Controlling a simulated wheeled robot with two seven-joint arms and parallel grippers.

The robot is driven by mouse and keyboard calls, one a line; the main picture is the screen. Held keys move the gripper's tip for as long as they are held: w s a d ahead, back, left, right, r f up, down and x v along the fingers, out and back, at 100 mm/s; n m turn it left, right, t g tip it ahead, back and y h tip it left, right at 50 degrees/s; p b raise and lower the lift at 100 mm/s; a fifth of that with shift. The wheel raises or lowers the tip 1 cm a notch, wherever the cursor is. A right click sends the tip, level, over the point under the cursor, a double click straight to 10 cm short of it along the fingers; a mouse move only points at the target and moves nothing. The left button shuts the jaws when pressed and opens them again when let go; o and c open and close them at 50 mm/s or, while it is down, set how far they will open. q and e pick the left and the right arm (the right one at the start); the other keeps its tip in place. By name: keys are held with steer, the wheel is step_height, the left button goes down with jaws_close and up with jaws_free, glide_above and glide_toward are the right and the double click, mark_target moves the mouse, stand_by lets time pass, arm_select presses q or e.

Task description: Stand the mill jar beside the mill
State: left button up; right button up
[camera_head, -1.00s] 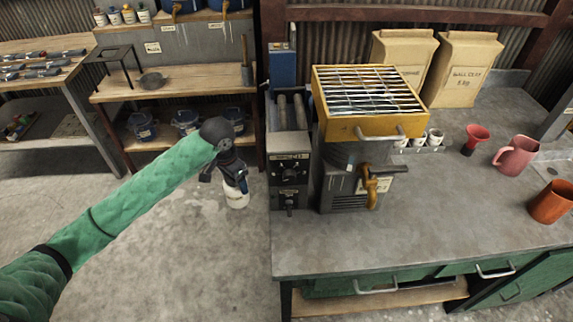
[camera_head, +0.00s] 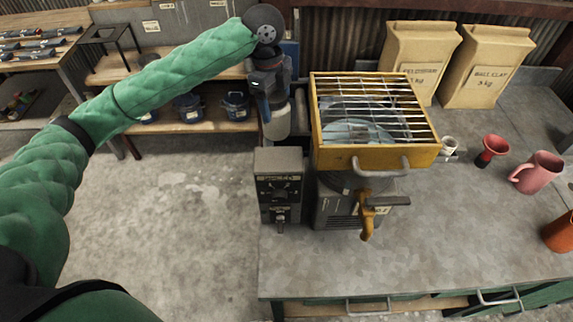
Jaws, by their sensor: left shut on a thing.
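My left gripper (camera_head: 268,88) hangs pointing down from the end of my green-sleeved arm. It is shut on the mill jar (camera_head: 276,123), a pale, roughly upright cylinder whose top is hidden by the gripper. The jar shows over the roller end of the mill, behind its dark control box (camera_head: 279,186) with a knob and switch. The jar and gripper hide most of the rollers. I cannot tell whether the jar touches the mill. My right gripper is not in view.
Right beside the mill stands a machine with a yellow grated box (camera_head: 370,160) and yellow lever (camera_head: 367,222). The front of the grey bench (camera_head: 330,265) is clear.

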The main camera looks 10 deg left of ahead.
mark_target(280, 137)
arm_select(q)
steer(key=shift+w+d+r, duration=0.2)
steer(key=shift+d+r, duration=0.05)
steer(key=shift+d, duration=0.1)
steer(key=shift+d+m, duration=0.1)
steer(key=shift+m, duration=0.2)
step_height(280, 137, down, 13)
steer(key=p, duration=0.5)
steer(key=shift+p, duration=0.35)
steer(key=shift+f+p, duration=0.95)
steer(key=shift+f, duration=1.4)
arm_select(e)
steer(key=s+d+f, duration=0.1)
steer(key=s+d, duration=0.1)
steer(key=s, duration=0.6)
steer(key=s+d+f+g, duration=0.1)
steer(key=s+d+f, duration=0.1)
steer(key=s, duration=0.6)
arm_select(q)
steer(key=o, duration=1.5)
steer(key=shift+f, duration=0.1)
